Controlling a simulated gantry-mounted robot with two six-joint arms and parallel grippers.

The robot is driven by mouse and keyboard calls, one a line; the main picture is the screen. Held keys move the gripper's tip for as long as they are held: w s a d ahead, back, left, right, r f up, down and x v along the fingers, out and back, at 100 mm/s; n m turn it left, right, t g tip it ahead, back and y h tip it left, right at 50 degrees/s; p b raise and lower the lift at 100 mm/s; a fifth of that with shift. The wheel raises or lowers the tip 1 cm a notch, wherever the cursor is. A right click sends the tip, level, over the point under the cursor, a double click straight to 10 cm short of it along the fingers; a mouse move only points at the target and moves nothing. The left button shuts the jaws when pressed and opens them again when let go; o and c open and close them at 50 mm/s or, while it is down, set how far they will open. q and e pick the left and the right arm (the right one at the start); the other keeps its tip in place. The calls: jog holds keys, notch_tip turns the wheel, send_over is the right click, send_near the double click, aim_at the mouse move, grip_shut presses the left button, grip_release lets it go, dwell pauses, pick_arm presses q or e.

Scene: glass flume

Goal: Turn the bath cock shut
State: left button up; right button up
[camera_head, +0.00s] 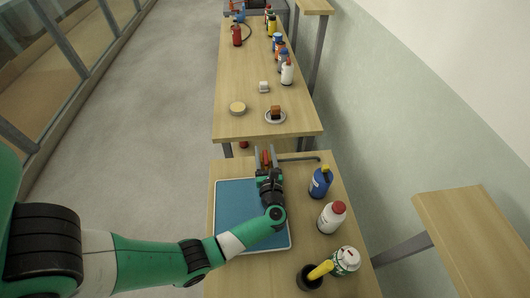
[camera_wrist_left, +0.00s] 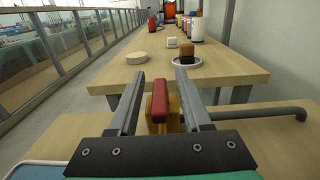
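The bath cock has a red lever handle (camera_head: 265,157) and a yellow-brass body (camera_wrist_left: 173,124). A grey pipe (camera_head: 300,159) runs from it to the right along the near table's far edge. My left gripper (camera_head: 266,160) is at the cock. In the left wrist view the red handle (camera_wrist_left: 159,102) stands between the two grey fingers, with a gap visible on each side, so the gripper (camera_wrist_left: 160,98) is open around it. The lower part of the cock is hidden behind the gripper's palm. My right gripper is not in view.
A blue tray with a pale rim (camera_head: 235,194) lies under my left arm. A blue bottle (camera_head: 320,183), a white red-capped bottle (camera_head: 332,217) and a white-and-green container (camera_head: 346,260) stand right of it. The far table (camera_head: 245,122) holds several items beyond a gap.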

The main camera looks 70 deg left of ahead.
pick_arm(q)
jog(key=v, duration=1.1)
jog(key=shift+s+d+p, duration=0.1)
jog(key=shift+d+p, duration=0.2)
jog(key=shift+p, duration=0.1)
